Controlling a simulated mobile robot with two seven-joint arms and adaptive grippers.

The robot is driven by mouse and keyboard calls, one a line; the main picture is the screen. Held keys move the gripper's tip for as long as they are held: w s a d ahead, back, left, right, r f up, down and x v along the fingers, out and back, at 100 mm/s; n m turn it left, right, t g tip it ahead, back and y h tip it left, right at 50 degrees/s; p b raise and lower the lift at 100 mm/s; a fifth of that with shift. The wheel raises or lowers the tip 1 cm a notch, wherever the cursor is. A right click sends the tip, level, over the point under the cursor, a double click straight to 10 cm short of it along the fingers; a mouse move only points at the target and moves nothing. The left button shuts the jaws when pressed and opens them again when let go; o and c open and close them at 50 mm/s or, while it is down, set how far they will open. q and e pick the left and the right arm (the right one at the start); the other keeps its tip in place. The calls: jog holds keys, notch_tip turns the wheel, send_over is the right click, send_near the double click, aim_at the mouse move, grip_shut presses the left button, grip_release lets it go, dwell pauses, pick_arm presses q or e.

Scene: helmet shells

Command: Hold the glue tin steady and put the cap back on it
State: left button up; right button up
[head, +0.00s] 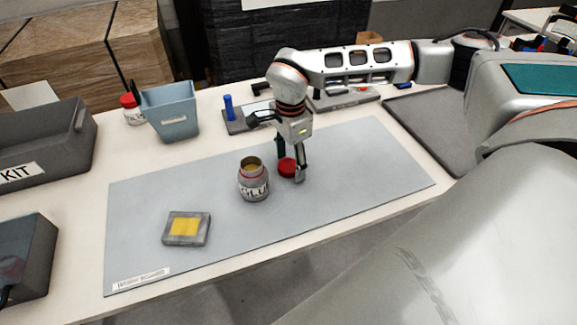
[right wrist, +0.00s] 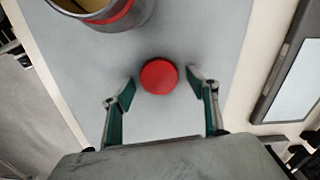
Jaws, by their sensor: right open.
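The glue tin (head: 254,182) stands upright and uncapped on the grey mat, with yellowish contents at its mouth. Part of the tin (right wrist: 105,14) shows at the upper left of the right wrist view. The red cap (head: 287,167) lies flat on the mat just right of the tin. My right gripper (head: 291,175) is open and points down over the cap. In the right wrist view the cap (right wrist: 159,77) lies between and slightly beyond the open fingertips (right wrist: 162,88), apart from both. My left gripper is not in view.
The grey mat (head: 340,180) is mostly bare. A grey block with a yellow top (head: 187,228) lies at its front left. A blue-grey bin (head: 171,112), a red-lidded jar (head: 132,110) and a grey kit box (head: 45,145) stand at the left and back. A tray with a blue peg (head: 235,122) is behind.

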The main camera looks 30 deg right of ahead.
aim_at(290, 165)
jog(key=c, duration=0.8)
jog(key=shift+r, duration=0.1)
notch_tip(290, 165, up, 20)
jog(key=shift+p, duration=1)
